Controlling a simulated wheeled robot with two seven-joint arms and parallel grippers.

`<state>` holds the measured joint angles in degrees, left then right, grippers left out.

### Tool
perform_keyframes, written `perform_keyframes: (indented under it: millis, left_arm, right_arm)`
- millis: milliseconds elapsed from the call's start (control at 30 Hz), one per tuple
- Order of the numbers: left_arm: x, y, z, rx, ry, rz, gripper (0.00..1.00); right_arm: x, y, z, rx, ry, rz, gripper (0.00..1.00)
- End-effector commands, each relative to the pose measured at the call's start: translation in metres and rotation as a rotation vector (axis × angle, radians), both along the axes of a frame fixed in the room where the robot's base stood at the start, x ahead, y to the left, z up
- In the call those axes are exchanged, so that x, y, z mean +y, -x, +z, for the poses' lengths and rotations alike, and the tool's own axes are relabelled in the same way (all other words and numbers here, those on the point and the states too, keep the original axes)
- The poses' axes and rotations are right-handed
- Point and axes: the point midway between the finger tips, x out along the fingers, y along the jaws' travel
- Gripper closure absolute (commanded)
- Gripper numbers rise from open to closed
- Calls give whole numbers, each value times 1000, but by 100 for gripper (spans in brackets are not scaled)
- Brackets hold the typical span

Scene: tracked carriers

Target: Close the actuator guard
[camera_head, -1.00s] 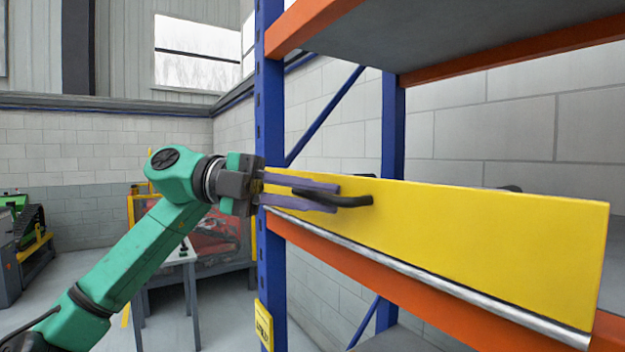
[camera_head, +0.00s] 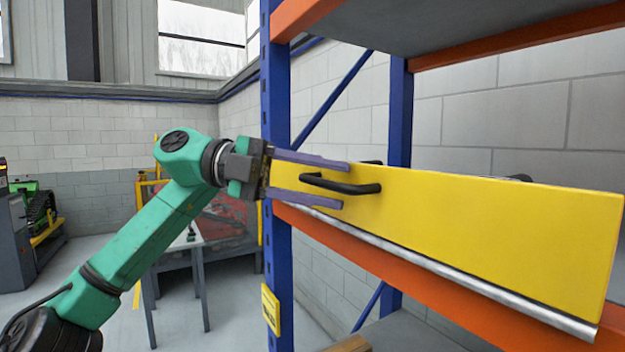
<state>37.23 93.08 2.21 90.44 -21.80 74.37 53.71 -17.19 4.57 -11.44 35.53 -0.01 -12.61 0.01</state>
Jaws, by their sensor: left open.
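The actuator guard (camera_head: 480,230) is a long yellow panel standing upright along the front of the rack shelf, above a silver rod (camera_head: 450,278). Its black bar handle (camera_head: 341,185) is near the panel's left end. My left gripper (camera_head: 345,183) comes in from the left. Its two purple fingers are apart, one above and one below the handle's level, and overlap it in the picture. I cannot tell whether they touch it. My right gripper is not in view.
A blue rack post (camera_head: 277,120) stands close behind my left gripper. An orange shelf beam (camera_head: 390,262) runs below the guard, and another orange beam (camera_head: 520,37) is overhead. A table (camera_head: 205,250) stands at the left behind my arm.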

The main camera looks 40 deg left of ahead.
Motion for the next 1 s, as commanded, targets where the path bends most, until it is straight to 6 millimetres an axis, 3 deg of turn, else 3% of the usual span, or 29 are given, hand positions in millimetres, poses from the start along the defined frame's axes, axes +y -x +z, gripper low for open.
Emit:
perform_keyframes:
  millis: [267,467,700,833,1000]
  left_arm:
    - [13,6,0,1,0,3,56]
    - [52,26,7,-2,2,5,56]
    - [108,55,20,0,1,5,56]
    - [124,64,22,1,1,2,56]
    - [128,67,21,0,0,0,56]
  right_arm:
    - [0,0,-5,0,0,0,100]
    - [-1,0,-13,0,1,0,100]
    - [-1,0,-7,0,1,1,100]
    - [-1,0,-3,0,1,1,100]
    - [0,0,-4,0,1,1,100]
